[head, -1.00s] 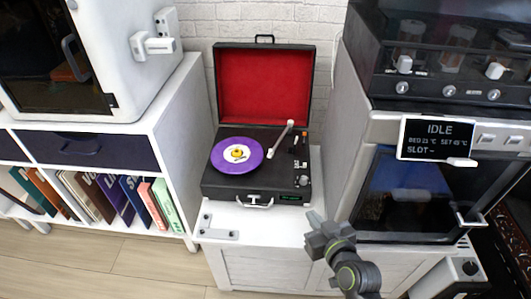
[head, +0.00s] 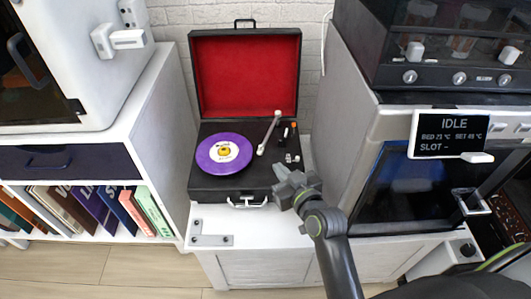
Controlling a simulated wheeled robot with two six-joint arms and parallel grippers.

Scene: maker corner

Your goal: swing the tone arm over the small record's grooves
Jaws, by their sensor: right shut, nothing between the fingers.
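The small purple record (head: 223,154) with a pale label lies on the platter of the black suitcase record player (head: 213,188), whose red-lined lid stands open. The white tone arm (head: 269,133) is to the right of the record, its head end beside the record's right edge and not over the grooves. My right gripper (head: 281,183) is shut and empty at the player's front right corner, covering part of the controls there. I cannot tell whether it touches the player. My left gripper is not in view.
The player stands on a white cabinet (head: 262,262) with a bracket-like grey plate (head: 212,240) at its front left. A shelf of record sleeves (head: 95,208) is on the left. A machine with an IDLE display (head: 448,135) stands close on the right.

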